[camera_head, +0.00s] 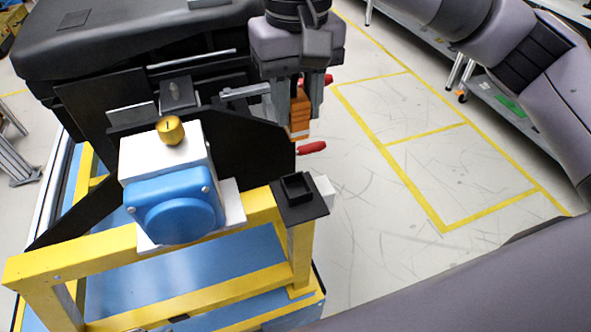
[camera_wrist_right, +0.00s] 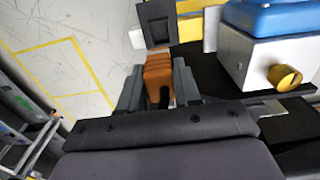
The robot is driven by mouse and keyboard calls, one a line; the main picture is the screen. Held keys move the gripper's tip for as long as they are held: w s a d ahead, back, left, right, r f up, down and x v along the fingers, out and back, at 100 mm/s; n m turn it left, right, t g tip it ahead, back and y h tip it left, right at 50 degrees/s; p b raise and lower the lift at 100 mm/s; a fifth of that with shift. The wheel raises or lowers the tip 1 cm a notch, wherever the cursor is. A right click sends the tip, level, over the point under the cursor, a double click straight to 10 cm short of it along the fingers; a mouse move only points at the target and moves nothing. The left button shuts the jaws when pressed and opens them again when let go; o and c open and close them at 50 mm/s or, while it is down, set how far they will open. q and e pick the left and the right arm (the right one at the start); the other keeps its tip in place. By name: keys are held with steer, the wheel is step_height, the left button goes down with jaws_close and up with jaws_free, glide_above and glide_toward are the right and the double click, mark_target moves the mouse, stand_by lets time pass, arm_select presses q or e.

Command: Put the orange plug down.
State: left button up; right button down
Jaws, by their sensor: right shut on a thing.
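The orange plug (camera_head: 300,112) is held between the fingers of my right gripper (camera_head: 298,100), above and behind the yellow frame's right corner in the head view. It also shows in the right wrist view (camera_wrist_right: 158,72) between the two grey fingers (camera_wrist_right: 158,90). A small black square holder (camera_head: 297,187) with a raised rim sits on a black plate at that corner. In the right wrist view the holder (camera_wrist_right: 157,25) lies just beyond the plug's far end. The plug looks apart from the holder. My left gripper is not in view.
A blue-and-white module (camera_head: 172,205) with a gold knob (camera_head: 170,130) stands left of the holder. A black panel (camera_head: 250,150) rises behind it. Red handles (camera_head: 312,148) stick out near the gripper. The yellow frame (camera_head: 100,255) carries these parts. Open floor lies to the right.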

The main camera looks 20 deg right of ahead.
step_height(320, 180, down, 14)
steer(key=shift+r+p, duration=0.1)
steer(key=shift+p, duration=0.6)
steer(key=c, duration=1.2)
jaws_free()
steer(key=o, duration=0.4)
